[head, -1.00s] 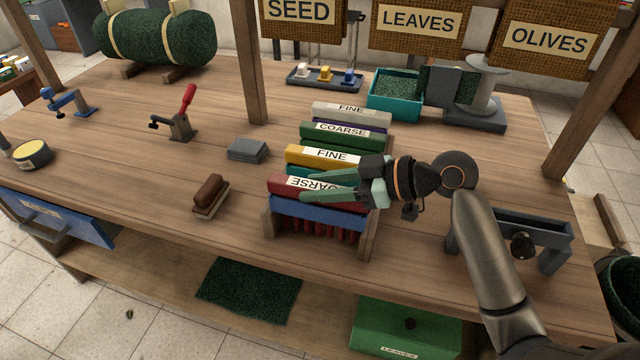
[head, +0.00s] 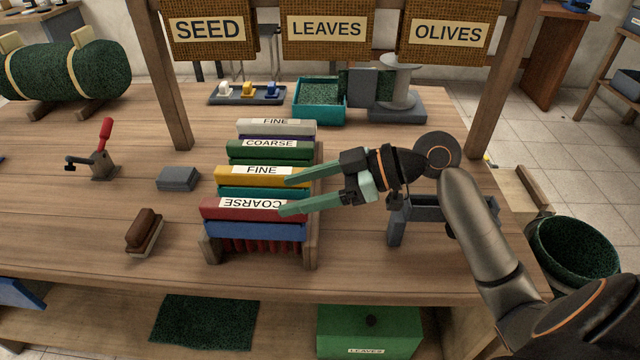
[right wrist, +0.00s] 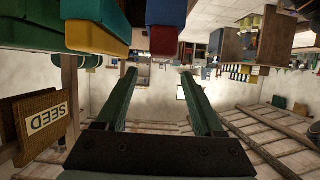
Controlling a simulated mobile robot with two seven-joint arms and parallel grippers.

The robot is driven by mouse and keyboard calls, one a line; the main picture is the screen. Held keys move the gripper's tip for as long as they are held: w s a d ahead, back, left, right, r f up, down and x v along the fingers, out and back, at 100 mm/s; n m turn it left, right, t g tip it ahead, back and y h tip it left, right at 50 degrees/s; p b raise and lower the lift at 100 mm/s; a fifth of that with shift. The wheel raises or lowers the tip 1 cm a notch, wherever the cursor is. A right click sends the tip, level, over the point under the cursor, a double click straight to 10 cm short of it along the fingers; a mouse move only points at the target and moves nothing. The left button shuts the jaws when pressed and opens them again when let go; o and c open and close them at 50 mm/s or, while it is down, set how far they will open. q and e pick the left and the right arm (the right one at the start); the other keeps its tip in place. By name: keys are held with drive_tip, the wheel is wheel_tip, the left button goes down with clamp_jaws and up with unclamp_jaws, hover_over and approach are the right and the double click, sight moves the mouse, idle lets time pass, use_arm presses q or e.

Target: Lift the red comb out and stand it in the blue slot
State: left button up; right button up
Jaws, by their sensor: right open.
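My right gripper (head: 283,196) is open and empty, coming in from the right. Its fingertips overlap the right ends of the red and yellow combs in the head view. The right wrist view shows both fingers apart with nothing between them, and the red end (right wrist: 164,40) above the gap. I cannot tell if they touch. My left gripper is out of view.
Behind the red comb stand the yellow (head: 240,177), green (head: 268,150) and grey (head: 275,128) combs. A brush (head: 145,230) and a grey block (head: 178,179) lie left of the rack. A grey stand (head: 398,228) is right of it, under my arm.

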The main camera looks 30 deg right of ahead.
drive_tip(key=v, duration=0.4)
drive_tip(key=shift+s+d+r, duration=0.1)
idle(0.5)
